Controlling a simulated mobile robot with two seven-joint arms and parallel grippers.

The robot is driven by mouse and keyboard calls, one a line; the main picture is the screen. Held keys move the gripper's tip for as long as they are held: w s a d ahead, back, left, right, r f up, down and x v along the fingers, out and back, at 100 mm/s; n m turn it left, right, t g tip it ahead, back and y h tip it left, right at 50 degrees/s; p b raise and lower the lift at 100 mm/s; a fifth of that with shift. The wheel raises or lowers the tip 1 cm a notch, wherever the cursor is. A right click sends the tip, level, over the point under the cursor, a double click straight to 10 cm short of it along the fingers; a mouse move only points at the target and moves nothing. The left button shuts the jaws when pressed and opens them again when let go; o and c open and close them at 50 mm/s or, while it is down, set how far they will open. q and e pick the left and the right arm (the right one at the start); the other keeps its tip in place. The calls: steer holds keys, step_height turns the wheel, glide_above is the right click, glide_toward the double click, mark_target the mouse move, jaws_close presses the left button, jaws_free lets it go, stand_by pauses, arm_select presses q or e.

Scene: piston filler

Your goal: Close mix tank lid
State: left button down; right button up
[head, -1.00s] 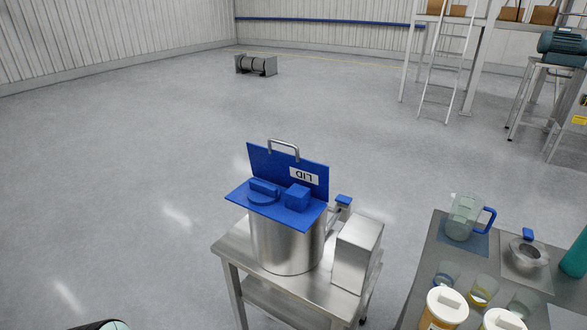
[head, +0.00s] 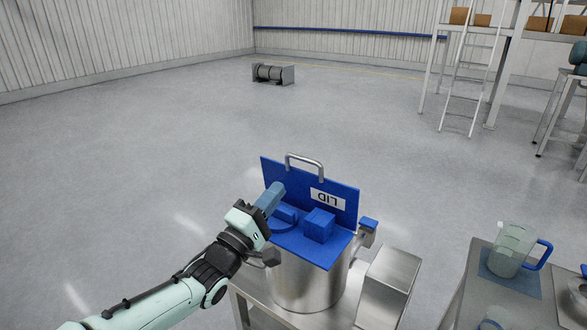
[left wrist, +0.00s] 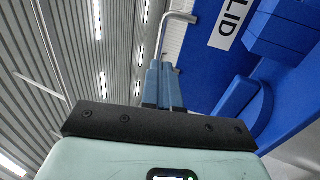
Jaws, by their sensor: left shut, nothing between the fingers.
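The mix tank (head: 302,283) is a steel cylinder on a steel cart, with a blue top carrying a blue block (head: 318,225) and a round blue fitting. Its blue lid (head: 275,174) stands upright and open at the back, with a "LID" label and a steel handle (head: 304,160). The lid (left wrist: 287,16) and handle (left wrist: 165,35) also show in the left wrist view. My left gripper (head: 276,191) is shut and empty, in front of the lid's left part in the head view. Its fingers (left wrist: 161,85) point towards the handle; contact cannot be told. My right gripper is not in view.
A steel box (head: 390,285) stands on the cart right of the tank. A table (head: 470,270) with a pitcher (head: 513,250) is at the right. Open floor lies left of and behind the cart.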

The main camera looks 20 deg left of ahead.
mark_target(294, 170)
arm_select(q)
steer(key=p+x, duration=0.1)
steer(key=x, duration=0.6)
steer(key=shift+w, duration=0.2)
steer(key=shift+d+r+p, duration=0.15)
steer(key=shift+p, duration=0.25)
